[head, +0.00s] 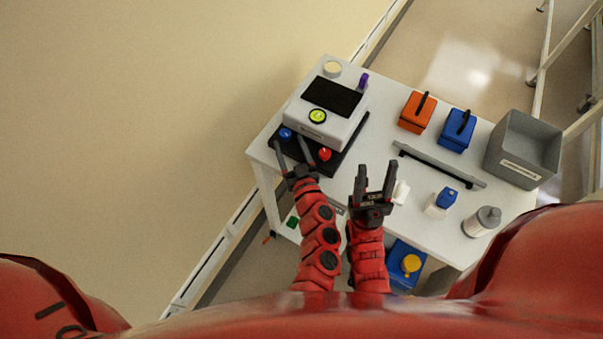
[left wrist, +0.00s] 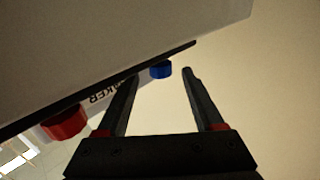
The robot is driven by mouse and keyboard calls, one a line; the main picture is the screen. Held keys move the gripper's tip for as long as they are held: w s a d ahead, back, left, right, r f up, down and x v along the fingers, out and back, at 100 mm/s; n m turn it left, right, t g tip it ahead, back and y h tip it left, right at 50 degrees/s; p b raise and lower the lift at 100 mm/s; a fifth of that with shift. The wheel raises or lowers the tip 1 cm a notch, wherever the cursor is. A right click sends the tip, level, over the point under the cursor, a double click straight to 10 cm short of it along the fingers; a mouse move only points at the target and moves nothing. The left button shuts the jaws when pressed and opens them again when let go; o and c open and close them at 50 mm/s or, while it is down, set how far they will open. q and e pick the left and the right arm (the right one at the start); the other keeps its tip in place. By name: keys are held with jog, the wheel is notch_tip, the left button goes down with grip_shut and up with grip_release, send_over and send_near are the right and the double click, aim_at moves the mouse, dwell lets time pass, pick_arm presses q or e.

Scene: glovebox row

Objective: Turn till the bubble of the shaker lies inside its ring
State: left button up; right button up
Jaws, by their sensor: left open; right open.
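The shaker (head: 327,108) is a white box with a dark screen on a black base at the table's left end. Its round yellow-green bubble level (head: 317,116) faces up; the bubble's place against its ring is too small to tell. A blue knob (head: 285,133) and a red knob (head: 325,154) sit at the base's near edge. My left gripper (head: 288,140) is open at the blue knob. In the left wrist view the blue knob (left wrist: 161,70) shows between the fingertips, not gripped; the red knob (left wrist: 64,122) is left. My right gripper (head: 377,165) is open and empty above the table.
On the white table (head: 385,150) stand an orange box (head: 417,113), a blue box (head: 457,130), a grey bin (head: 522,150), a grey bar (head: 440,165), a small blue-topped bottle (head: 441,202) and a grey-lidded jar (head: 483,221). A blue item with a yellow top (head: 408,264) is below.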

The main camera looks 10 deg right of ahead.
pick_arm(q)
jog(key=b+v, duration=0.3)
jog(key=v, duration=1.2)
jog(key=shift+s, duration=0.35)
